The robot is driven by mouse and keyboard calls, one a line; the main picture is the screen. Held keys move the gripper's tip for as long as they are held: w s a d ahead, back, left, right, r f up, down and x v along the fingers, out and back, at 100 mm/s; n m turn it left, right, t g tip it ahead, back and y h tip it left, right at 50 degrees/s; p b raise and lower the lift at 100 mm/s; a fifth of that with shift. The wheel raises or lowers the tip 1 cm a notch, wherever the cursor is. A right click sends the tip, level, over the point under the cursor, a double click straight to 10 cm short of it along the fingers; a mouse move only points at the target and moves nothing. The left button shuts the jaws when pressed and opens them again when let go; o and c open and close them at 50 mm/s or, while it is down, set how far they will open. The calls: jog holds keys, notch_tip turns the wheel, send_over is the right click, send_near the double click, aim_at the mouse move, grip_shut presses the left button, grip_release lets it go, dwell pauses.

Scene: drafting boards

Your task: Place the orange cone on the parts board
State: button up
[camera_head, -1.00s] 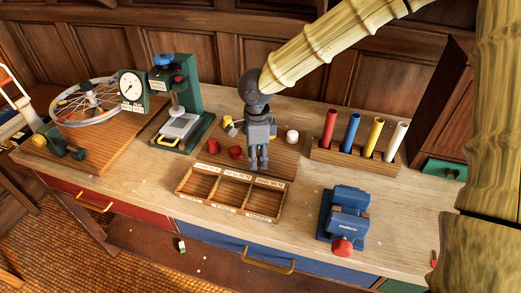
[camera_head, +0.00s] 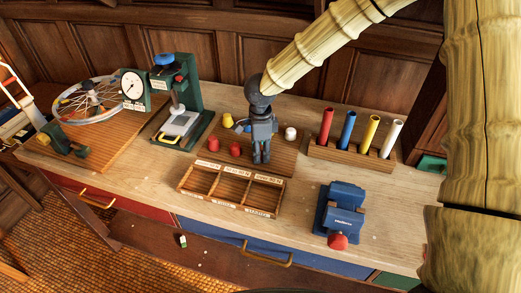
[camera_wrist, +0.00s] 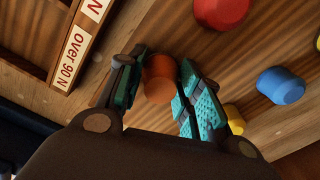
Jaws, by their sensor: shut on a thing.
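My gripper (camera_head: 261,158) is over the brown wooden parts board (camera_head: 284,158), just behind the divided tray. In the wrist view its teal-padded fingers (camera_wrist: 158,76) are shut on the orange cone (camera_wrist: 160,80), which sits between them. The cone's end faces the camera and looks round. Wood lies behind it; I cannot tell whether the cone touches it. In the head view the fingers hide the cone. Red pieces (camera_head: 235,149), a yellow piece (camera_head: 228,120) and a white piece (camera_head: 290,133) stand on the board; a blue piece (camera_wrist: 280,85) shows in the wrist view.
A divided wooden tray (camera_head: 230,207) with labels stands in front of the board. A rack (camera_head: 350,155) of coloured tubes is to the right, a blue vise (camera_head: 340,212) front right, and a green press (camera_head: 190,95) to the left. The bench between tray and vise is clear.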

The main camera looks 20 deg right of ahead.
jog(key=shift+f, duration=0.1)
jog(key=o, duration=1)
notch_tip(320, 180, up, 12)
jog(key=shift+r+b, duration=0.1)
jog(key=shift+b, duration=0.5)
